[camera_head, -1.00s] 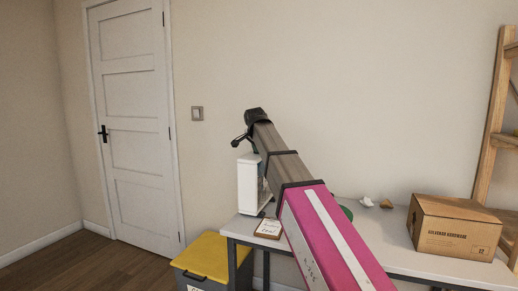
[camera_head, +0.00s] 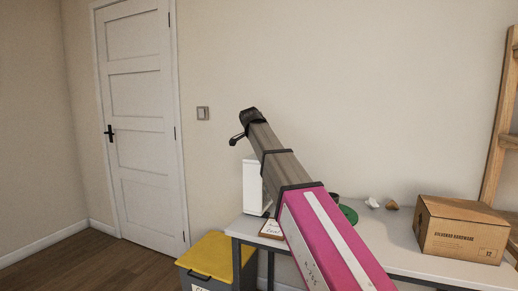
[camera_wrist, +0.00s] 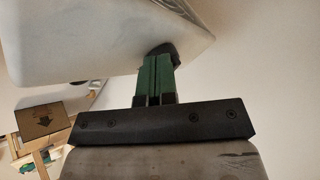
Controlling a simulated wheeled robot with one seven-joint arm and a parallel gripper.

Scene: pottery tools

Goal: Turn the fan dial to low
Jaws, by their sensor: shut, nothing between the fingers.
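A white upright appliance (camera_head: 252,187), which may be the fan, stands at the left end of the table, partly hidden behind my arm. In the wrist view a large smooth white body (camera_wrist: 90,40), probably the same appliance, fills the upper left. My gripper (camera_wrist: 161,58) has green fingers, shut together with nothing between them. A dark rounded part (camera_wrist: 163,48), possibly the dial, shows at the fingertips by the edge of the white body. I cannot tell whether the fingers touch it. No dial marking is readable. In the head view my gripper's fingers cannot be made out.
The light table (camera_head: 385,238) holds a cardboard box (camera_head: 460,230), small pale and brown pieces (camera_head: 380,204), a green round item (camera_head: 349,214) and a small labelled board (camera_head: 272,229). A yellow-lidded bin (camera_head: 212,256) stands at the table's left. A wooden shelf (camera_head: 500,140) is at right.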

